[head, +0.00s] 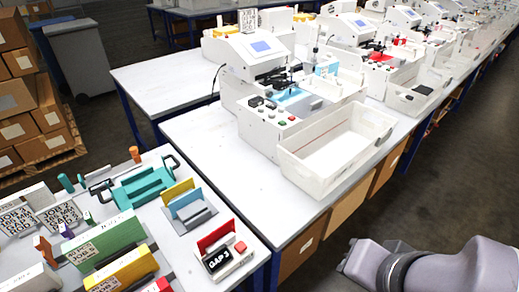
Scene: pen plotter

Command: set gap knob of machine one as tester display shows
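The tester (229,256) is a small white box with a red block on top, at the front end of the left table. Its black display (216,262) reads "GAP 3". The nearest plotter machine (262,85), white with a blue screen (262,46), stands on the middle table; I cannot read a number on it. Its front panel (290,119) carries dark, red and green controls, too small to tell which is the gap knob or how it is set. My arm shows at the lower right, away from the machine. My gripper cannot be made out.
An empty white bin (338,148) stands right of the machine, near the table edge. The white table (236,190) in front is clear. The left table holds job cards (55,214), a teal fixture (143,187) and coloured holders. More machines line the back. Cartons (25,90) stand left.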

